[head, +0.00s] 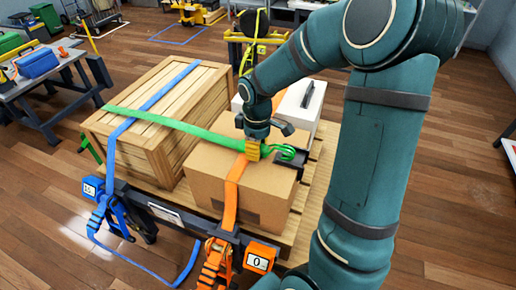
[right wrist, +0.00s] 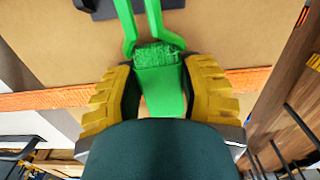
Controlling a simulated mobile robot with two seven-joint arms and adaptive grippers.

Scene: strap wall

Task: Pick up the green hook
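The green hook (head: 288,152) lies over the top of the cardboard box, at the end of a green strap (head: 175,124) that runs left across the wooden crate. My right gripper (head: 257,150), with yellow fingers, is down at the hook's strap end. In the right wrist view the hook's two prongs (right wrist: 127,22) point up toward a dark bracket, and its strap end (right wrist: 160,80) lies between my yellow fingers (right wrist: 158,88). The fingers stand close on both sides; whether they press on it is unclear. My left gripper does not show.
The cardboard box (head: 215,180) and slatted crate (head: 150,145) sit on a pallet (head: 296,225). An orange strap (head: 231,192) crosses the box near my gripper. A blue strap (head: 155,98) crosses the crate. A white case (head: 306,97) stands behind the box. A workbench (head: 50,85) is at left.

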